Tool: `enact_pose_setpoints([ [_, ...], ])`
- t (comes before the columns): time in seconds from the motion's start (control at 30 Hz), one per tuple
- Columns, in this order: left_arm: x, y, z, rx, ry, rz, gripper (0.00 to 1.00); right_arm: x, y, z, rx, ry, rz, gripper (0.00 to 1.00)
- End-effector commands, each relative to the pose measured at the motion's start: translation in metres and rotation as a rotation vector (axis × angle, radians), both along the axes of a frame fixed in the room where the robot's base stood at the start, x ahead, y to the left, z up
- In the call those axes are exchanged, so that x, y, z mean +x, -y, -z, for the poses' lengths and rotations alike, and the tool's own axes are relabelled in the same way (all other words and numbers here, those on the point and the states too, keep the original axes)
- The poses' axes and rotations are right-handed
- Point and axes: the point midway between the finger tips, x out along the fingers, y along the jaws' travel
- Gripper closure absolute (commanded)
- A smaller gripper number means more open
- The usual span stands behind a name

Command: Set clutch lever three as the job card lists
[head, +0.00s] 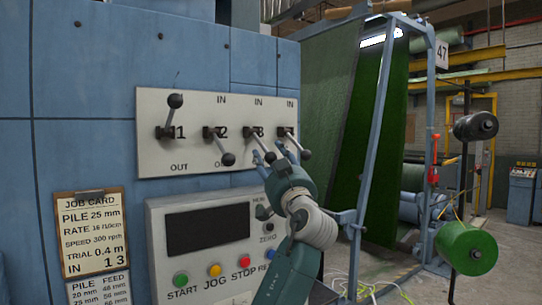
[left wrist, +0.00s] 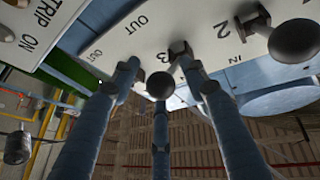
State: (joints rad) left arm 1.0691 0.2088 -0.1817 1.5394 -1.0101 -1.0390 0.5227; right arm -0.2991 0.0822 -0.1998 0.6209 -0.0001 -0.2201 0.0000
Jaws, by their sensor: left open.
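The job card (head: 92,232) on the left reads "IN 1 3". Clutch lever three (head: 270,157) on the white plate (head: 150,150) points down toward OUT, its dark ball knob low. My left gripper (head: 272,156) is open at this knob. In the left wrist view its fingers (left wrist: 158,80) spread around the round knob (left wrist: 160,86), near the printed 3; I cannot tell whether they touch it. Lever one (head: 175,101) points up toward IN. Lever two (head: 228,159) and the fourth lever (head: 306,154) point down. My right gripper is out of view.
A control box (head: 160,225) with a dark screen and START, JOG, STOP buttons sits below the levers, close under my left arm. A blue frame (head: 372,120) with green turf stands to the right.

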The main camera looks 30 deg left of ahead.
Motion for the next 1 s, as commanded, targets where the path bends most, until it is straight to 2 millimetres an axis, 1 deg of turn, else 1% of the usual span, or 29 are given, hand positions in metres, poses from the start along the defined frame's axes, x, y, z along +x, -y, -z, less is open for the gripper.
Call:
enact_pose_setpoints([
  [0.07, -0.0001, -0.0001, 0.0002, 0.0, 0.0, 0.0, 0.56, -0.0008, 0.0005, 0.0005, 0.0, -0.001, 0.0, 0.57],
  [0.1, -0.0002, 0.0, 0.0002, 0.0, 0.0, 0.0, 0.58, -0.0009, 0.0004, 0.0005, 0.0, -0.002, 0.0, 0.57],
  [0.17, -0.0002, 0.0, 0.0002, 0.0, 0.0, 0.0, 0.7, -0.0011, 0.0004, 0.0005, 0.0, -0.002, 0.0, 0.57],
  [0.2, -0.0002, 0.0, 0.0002, 0.0, 0.0, 0.0, 0.78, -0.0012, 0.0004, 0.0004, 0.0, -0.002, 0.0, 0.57],
  [0.27, -0.0002, 0.0001, 0.0002, 0.0, 0.0, 0.0, 0.9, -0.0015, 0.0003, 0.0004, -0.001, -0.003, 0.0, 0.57],
  [0.3, -0.0002, 0.0001, 0.0002, 0.0, 0.0, 0.0, 0.97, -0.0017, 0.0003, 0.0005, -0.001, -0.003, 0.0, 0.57],
  [0.33, -0.0002, 0.0002, 0.0002, 0.0, 0.0, 0.0, 1.0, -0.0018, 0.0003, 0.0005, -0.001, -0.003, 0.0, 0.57],
  [0.63, -0.0005, 0.0013, -0.0007, -0.001, 0.001, 0.0, 1.0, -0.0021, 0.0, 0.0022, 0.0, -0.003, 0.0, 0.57],
  [1.0, -0.0022, 0.0044, -0.0072, 0.004, 0.003, 0.001, 1.0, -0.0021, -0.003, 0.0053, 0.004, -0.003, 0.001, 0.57],
])
